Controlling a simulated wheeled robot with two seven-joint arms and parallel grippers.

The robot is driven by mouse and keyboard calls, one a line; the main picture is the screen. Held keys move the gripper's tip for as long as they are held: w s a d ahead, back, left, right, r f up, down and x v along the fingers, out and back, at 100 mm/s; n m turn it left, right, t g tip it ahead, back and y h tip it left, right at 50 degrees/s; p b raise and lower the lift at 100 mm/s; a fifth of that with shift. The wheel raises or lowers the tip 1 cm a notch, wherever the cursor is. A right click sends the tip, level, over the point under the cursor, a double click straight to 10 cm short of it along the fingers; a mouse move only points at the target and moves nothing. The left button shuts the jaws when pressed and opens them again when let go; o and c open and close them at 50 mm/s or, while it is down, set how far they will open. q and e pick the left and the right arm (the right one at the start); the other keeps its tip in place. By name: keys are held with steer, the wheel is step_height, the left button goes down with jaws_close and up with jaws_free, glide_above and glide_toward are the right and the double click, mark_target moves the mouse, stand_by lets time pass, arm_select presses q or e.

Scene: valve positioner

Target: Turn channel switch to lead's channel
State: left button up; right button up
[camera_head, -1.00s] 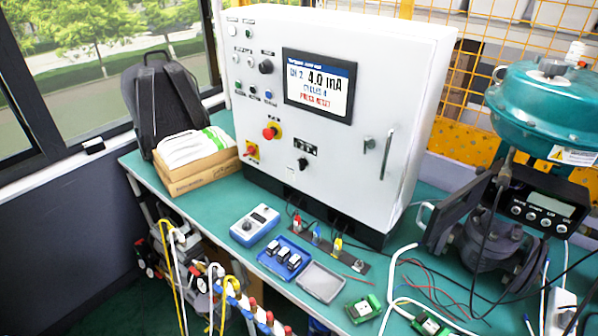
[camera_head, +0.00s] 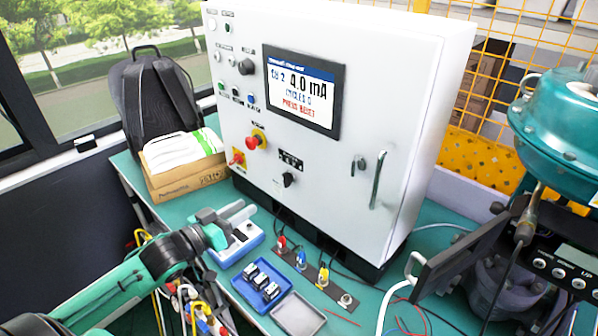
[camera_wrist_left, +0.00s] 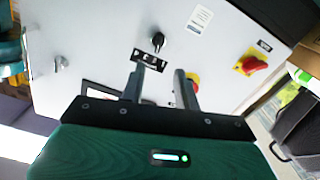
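The channel switch (camera_head: 288,179) is a black rotary knob under a small black label plate on the front of the white cabinet (camera_head: 330,190). In the left wrist view the knob (camera_wrist_left: 157,40) shows ahead of the fingers. My left gripper (camera_head: 240,213) is in front of the cabinet, left of and below the knob, over the blue meter. In the left wrist view my left gripper (camera_wrist_left: 160,80) has its two fingers apart with nothing held. The cabinet screen (camera_head: 303,93) reads CH 2, 4.0 mA. Red, blue and yellow plugs (camera_head: 300,260) stand on a dark strip below. My right gripper is out of view.
A red button (camera_head: 253,142) and a red-yellow switch (camera_head: 237,157) sit left of the knob. A door handle (camera_head: 376,180) juts out to its right. A blue tray (camera_head: 240,288) and grey tray (camera_head: 298,318) lie on the green bench.

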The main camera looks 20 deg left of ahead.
arm_select(q)
steer(key=p, duration=0.1)
glide_toward(283, 180)
steer(key=w, duration=0.2)
steer(key=x, duration=0.2)
steer(key=p+x, duration=0.1)
steer(key=x, duration=0.3)
steer(key=shift+w+d+p, duration=0.2)
steer(key=shift+d+p, duration=0.1)
steer(key=shift+d, duration=0.15)
steer(key=shift+w+d+f, duration=0.1)
steer(key=shift+w+d, duration=0.05)
steer(key=shift+w, duration=0.2)
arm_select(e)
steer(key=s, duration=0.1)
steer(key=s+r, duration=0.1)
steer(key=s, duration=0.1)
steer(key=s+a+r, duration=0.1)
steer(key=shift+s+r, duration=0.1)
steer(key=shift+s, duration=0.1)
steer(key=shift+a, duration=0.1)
